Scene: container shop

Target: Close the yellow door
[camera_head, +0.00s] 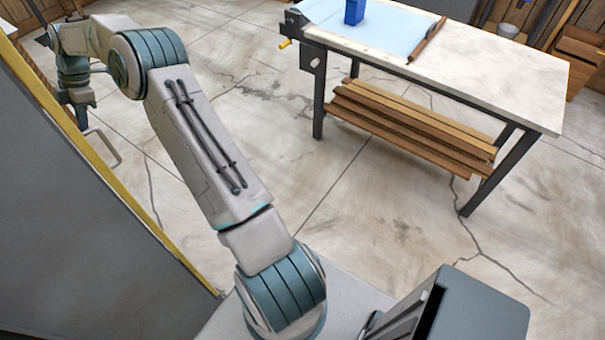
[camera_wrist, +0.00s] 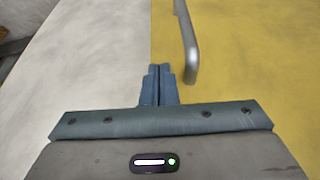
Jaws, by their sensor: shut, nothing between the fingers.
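The yellow door fills the right half of the wrist view (camera_wrist: 245,80), with a grey bar handle (camera_wrist: 187,45) on its face. In the head view a large panel with a dark grey face and yellow edge (camera_head: 100,160) stands at the left, and the bar handle (camera_head: 103,147) juts out beyond that edge. My gripper (camera_wrist: 157,72) is shut and empty, its fingertips lined up near the door's edge, left of the handle. I cannot tell whether it touches the door. In the head view my arm reaches to the far left and the fingertips are hidden.
A workbench (camera_head: 480,75) with a blue item (camera_head: 354,12) on top stands at the upper right. Planks (camera_head: 410,130) lie on its lower shelf. The cracked concrete floor (camera_head: 300,150) between the panel and the bench is clear.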

